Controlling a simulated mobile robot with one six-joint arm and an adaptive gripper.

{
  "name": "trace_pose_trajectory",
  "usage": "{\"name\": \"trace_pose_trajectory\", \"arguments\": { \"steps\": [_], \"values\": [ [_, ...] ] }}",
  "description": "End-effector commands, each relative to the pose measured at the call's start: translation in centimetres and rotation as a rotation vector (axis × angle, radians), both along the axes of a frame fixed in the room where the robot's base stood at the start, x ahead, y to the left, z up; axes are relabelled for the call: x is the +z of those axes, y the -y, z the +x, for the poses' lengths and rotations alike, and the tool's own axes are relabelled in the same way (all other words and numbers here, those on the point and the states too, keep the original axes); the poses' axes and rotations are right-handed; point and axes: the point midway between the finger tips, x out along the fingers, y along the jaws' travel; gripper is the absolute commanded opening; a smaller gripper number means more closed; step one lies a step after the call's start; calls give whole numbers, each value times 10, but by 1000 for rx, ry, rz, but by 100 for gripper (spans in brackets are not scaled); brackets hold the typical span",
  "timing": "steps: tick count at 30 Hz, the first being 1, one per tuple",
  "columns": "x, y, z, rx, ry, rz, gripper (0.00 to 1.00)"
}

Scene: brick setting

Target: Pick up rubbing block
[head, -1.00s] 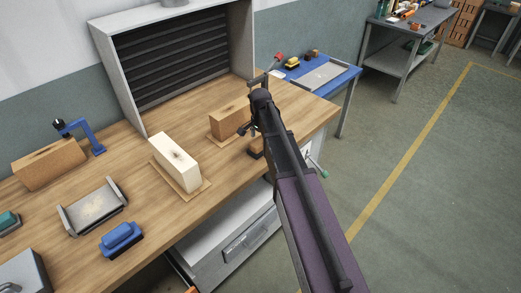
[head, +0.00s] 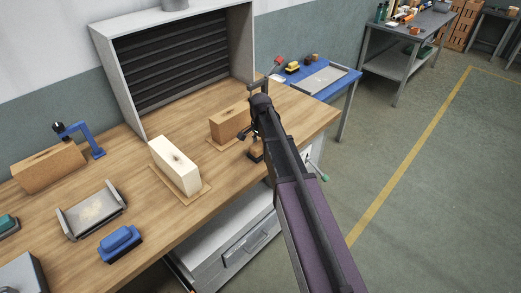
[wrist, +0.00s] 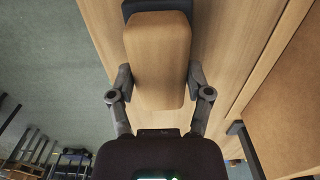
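The rubbing block, a rounded tan wooden piece (wrist: 157,55) on a dark base, is large in the wrist view. In the head view it is a small tan and black block (head: 256,153) near the bench's right part, partly hidden by my arm. My gripper (wrist: 159,72) has one finger along each long side of the block, with the fingertips very close to its sides or touching them. The tips are partly hidden by the block, so I cannot tell whether they press on it.
The wooden bench (head: 120,180) carries a brown brick (head: 229,122) just left of my gripper, a cream brick (head: 175,166) on a board, a metal tray (head: 92,211) and a blue block (head: 120,244). A blue table (head: 338,80) stands behind right. Floor at right is open.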

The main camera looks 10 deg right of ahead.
Motion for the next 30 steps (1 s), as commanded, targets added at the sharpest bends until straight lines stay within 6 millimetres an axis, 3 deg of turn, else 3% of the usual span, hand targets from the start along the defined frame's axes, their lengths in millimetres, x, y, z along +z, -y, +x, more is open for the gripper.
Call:
{"name": "trace_pose_trajectory", "arguments": {
  "steps": [1,2,3,17,30],
  "values": [
    [0,0,0,0,0,0,14],
    [0,0,0,0,0,0,5],
    [0,0,0,0,0,0,4],
    [5,0,0,0,-1,-1,4],
    [38,0,0,0,0,0,4]
  ]
}}
